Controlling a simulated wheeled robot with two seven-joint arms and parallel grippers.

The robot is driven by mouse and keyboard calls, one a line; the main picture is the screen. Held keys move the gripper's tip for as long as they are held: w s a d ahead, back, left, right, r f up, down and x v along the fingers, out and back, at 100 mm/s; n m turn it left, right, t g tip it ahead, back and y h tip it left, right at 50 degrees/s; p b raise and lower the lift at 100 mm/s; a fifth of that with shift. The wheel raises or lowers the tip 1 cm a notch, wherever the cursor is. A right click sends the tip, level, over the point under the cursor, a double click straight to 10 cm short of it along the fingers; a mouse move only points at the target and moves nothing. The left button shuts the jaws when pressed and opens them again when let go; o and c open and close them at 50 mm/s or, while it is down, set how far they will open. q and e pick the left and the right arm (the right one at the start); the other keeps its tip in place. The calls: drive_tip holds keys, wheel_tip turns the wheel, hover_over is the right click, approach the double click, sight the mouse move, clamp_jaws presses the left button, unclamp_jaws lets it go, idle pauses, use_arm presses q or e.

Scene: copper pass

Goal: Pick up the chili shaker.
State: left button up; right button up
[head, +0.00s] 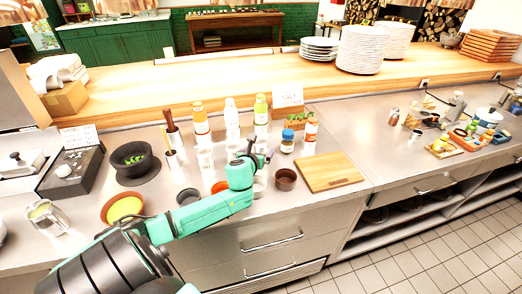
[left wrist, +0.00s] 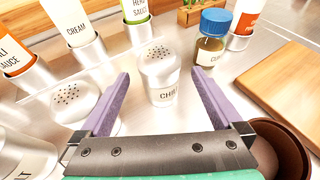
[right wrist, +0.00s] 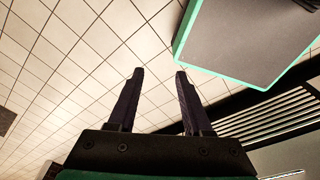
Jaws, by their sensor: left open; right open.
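The chili shaker (left wrist: 162,88) is a small pale shaker with a holed top and a label reading "CHI…". It stands upright on the steel counter in the left wrist view. My left gripper (left wrist: 160,74) is open, with one purple finger on each side of the shaker and a visible gap on both sides. In the head view my left gripper (head: 254,156) is low over the counter; I cannot clearly make out the chili shaker there. My right gripper (right wrist: 159,72) is open and empty, over the tiled floor and away from the counter items.
Another holed-top shaker (left wrist: 70,97) stands left of the left fingers. A blue-capped jar (left wrist: 212,40) is just beyond the right finger. Sauce bottles (head: 201,122) stand in a row behind. A brown bowl (head: 286,179) and cutting board (head: 331,172) lie to the right.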

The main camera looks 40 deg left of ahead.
use_arm(q)
drive_tip(key=shift+w+a+f, duration=0.25)
drive_tip(key=shift+w+f, duration=0.05)
drive_tip(key=shift+w, duration=0.2)
drive_tip(key=shift+r, duration=0.1)
drive_tip(key=c, duration=1.5)
